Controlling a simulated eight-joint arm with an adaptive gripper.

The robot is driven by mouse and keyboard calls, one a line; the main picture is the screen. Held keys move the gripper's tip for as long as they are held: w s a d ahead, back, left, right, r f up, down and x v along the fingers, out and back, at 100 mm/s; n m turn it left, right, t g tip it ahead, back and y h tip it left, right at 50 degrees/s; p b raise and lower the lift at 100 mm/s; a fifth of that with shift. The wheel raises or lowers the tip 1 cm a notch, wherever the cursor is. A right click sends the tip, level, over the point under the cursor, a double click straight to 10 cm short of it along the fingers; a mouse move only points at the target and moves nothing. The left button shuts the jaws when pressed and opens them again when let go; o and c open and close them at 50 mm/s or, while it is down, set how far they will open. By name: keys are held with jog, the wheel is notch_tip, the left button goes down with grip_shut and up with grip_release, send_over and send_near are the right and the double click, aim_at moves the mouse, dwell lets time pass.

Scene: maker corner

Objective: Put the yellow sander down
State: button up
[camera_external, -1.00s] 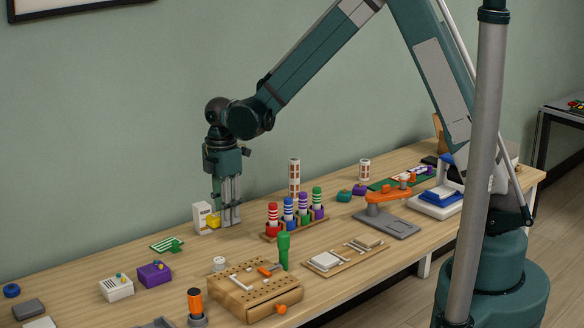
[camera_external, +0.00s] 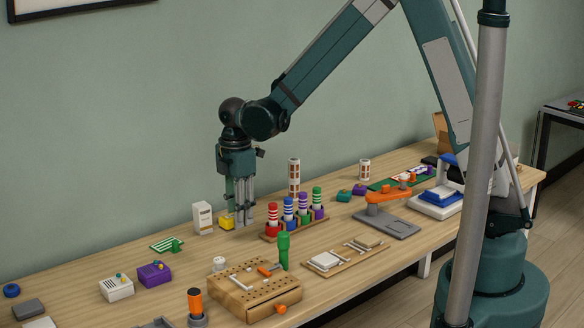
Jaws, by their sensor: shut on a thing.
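The yellow sander (camera_external: 227,222) is a small yellow block near the back of the wooden table, just right of a white box. My gripper (camera_external: 242,220) points straight down, with its fingers at the sander's right side, and is shut on it. The sander is low, at about table height. I cannot tell whether its underside touches the table. The fingers hide part of it.
The white box (camera_external: 202,218) stands close on the left. A rack of coloured markers (camera_external: 296,224) is close on the right. A green striped piece (camera_external: 167,245) lies to the left. A pegboard box (camera_external: 250,288) is in front. Bare table lies between.

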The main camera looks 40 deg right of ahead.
jog(key=s+d, duration=0.1)
jog(key=s, duration=0.2)
jog(key=s+d, duration=0.1)
jog(key=shift+s+d+b, duration=0.3)
jog(key=shift+d, duration=0.05)
jog(key=shift+f+b, duration=0.6)
jog(key=shift+f, duration=2.5)
jog(key=shift+f+b, duration=0.4)
jog(key=shift+f, duration=1.5)
jog(key=shift+f, duration=0.15)
jog(key=o, duration=0.9)
